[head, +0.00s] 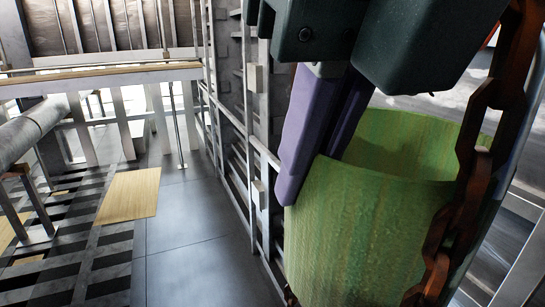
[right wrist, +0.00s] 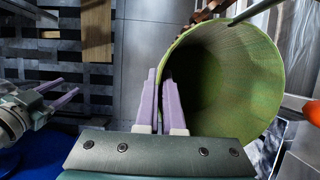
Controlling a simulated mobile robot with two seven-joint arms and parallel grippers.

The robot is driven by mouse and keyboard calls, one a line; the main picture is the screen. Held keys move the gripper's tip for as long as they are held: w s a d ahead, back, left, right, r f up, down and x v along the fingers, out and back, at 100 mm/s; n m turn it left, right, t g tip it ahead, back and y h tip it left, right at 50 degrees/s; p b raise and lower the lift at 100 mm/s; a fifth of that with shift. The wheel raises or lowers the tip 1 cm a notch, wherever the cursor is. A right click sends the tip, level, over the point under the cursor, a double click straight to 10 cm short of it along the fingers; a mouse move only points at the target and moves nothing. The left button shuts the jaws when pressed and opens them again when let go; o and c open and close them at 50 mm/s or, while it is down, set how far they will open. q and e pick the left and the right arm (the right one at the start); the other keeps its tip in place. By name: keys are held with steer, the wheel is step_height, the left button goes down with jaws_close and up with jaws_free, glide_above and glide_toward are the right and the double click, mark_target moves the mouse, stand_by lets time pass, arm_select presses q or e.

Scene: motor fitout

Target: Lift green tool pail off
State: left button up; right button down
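The green tool pail (head: 370,230) is a round, open-topped pail at the right of the head view. Its mouth and hollow inside show in the right wrist view (right wrist: 240,80), and I see nothing in it. My right gripper (head: 300,190) has its purple fingers straddling the pail's near-left rim, one outside and one inside. The fingers are close together on the wall; it also shows in the right wrist view (right wrist: 160,75). My left gripper (right wrist: 68,92) shows only in the right wrist view, at the left, with its fingers apart and empty, away from the pail.
A rusty chain (head: 437,250) hangs in front of the pail's right side in the head view. A grey metal frame with rails (head: 235,120) stands just left of the pail. Grey floor (head: 190,240) with a wooden board (head: 130,195) lies open further left.

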steer(key=shift+a, duration=0.1)
steer(key=s+a, duration=0.2)
steer(key=a, duration=0.5)
steer(key=shift+s+a+r, duration=0.15)
steer(key=shift+s+a, duration=0.05)
steer(key=shift+s, duration=0.15)
stand_by(0.9)
stand_by(0.3)
